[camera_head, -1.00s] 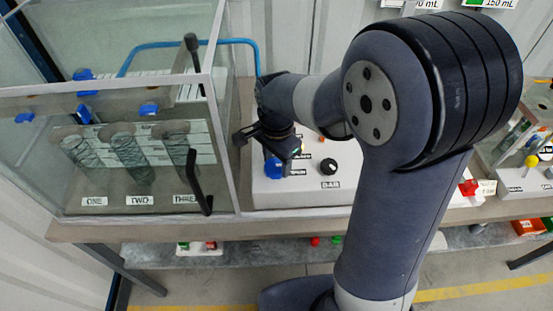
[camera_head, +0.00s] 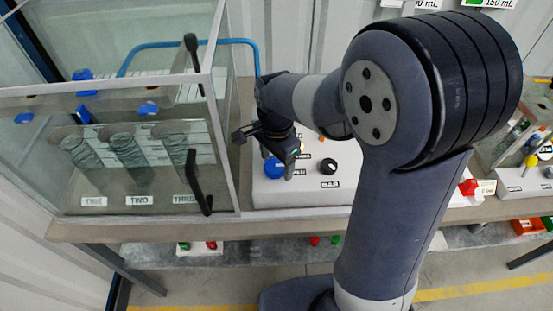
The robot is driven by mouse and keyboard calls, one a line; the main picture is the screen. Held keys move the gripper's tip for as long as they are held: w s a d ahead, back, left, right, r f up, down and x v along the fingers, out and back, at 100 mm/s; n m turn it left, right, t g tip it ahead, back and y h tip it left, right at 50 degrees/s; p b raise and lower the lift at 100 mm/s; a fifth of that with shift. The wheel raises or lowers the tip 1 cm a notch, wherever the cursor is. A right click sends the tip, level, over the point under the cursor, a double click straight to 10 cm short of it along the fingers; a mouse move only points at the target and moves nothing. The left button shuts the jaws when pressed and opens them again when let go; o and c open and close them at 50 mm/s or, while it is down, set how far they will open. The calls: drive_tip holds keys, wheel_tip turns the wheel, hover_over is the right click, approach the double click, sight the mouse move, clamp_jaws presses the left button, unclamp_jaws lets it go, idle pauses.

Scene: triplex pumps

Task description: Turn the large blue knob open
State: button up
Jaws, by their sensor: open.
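The large blue knob (camera_head: 273,169) sits on the left part of a pale control panel (camera_head: 310,192) on the bench. My gripper (camera_head: 265,148) is open and close over the knob, with its fingers to the upper left and right of it. The gripper hides the knob's upper part. I cannot tell whether a finger touches the knob. A small black knob (camera_head: 328,166) is on the same panel, to the right, above a label reading BAR.
A clear cabinet (camera_head: 130,180) with a black handle (camera_head: 193,172) stands close on the left, holding several dark cylinders. A red part (camera_head: 468,187) and a panel with a yellow knob (camera_head: 531,161) lie at the right. My arm covers much of the middle.

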sight(277, 164)
wheel_tip(277, 164, up, 11)
idle(0.6)
drive_tip(key=shift+f, duration=0.15)
wheel_tip(277, 164, down, 11)
drive_tip(key=shift+r, duration=0.1)
idle(0.4)
